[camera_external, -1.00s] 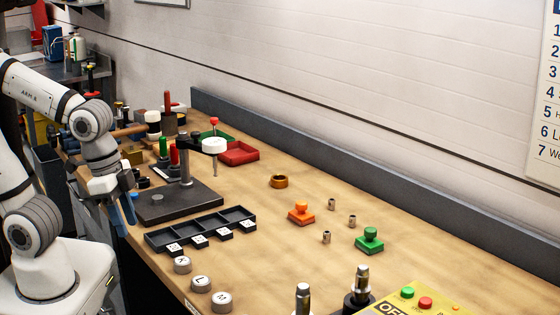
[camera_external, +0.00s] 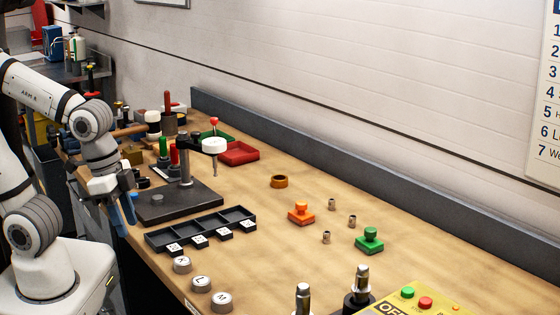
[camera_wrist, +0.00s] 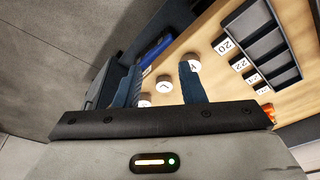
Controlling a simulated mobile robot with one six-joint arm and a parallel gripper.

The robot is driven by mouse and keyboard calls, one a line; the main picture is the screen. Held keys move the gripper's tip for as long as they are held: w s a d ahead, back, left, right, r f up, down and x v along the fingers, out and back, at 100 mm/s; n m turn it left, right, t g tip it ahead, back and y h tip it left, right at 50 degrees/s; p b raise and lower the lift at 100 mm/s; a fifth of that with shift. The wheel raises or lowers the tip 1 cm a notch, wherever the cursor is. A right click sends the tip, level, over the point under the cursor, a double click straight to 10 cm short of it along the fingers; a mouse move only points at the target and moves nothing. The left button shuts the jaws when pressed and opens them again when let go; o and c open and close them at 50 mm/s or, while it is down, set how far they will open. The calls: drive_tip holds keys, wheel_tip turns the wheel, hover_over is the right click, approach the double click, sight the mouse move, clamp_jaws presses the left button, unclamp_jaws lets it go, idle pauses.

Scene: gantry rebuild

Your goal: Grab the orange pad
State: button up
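The orange pad (camera_external: 301,217), a small orange block with a knob on top, sits on the wooden workbench (camera_external: 270,245) right of the middle in the external view. My gripper (camera_external: 122,211) hangs at the bench's left edge, far from the pad. Its blue fingers point down and hold nothing visible. In the wrist view the two fingers (camera_wrist: 160,88) stand apart, with a gap between them. A small orange patch (camera_wrist: 269,112) shows at the right edge there; I cannot tell whether it is the pad.
A green block with a knob (camera_external: 369,240) and several small metal pegs stand near the pad. A brown ring (camera_external: 279,181) sits behind the pad.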

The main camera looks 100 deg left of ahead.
drive_tip(key=shift+o, duration=0.2)
drive_tip(key=o, duration=1)
hover_over(300, 202)
drive_tip(key=s, duration=0.2)
drive_tip(key=s+x, duration=0.1)
drive_tip(key=x, duration=0.3)
drive_tip(key=shift+t, duration=0.4)
drive_tip(key=shift+p+x, duration=0.65)
drive_tip(key=shift+x, duration=3.1)
